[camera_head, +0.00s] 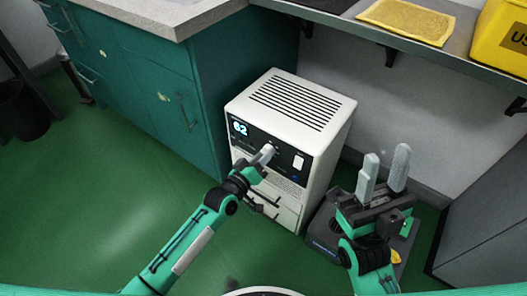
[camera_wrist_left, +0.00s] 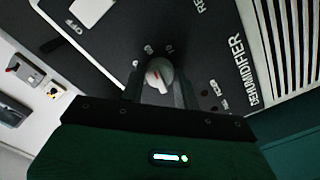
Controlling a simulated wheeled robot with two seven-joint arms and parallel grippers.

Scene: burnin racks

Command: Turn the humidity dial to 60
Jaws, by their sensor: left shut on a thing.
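A white dehumidifier (camera_head: 300,95) with a slatted top stands on the floor. Its black front panel has a lit display (camera_head: 240,128) that reads 62. My left gripper (camera_head: 265,156) is at the panel, right of the display. In the left wrist view the white humidity dial (camera_wrist_left: 159,75) with a red mark sits between the fingers of my left gripper (camera_wrist_left: 160,88), which is shut on it. Part of the dial's scale is hidden by the fingers. My right gripper (camera_head: 383,172) is open and empty, to the right of the dehumidifier, fingers pointing up.
A white switch (camera_head: 298,162) is on the panel right of the dial. A teal cabinet (camera_head: 165,95) stands to the left. A shelf (camera_head: 440,62) with a yellow sponge-like pad (camera_head: 405,20) and a yellow box (camera_head: 505,40) is above right.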

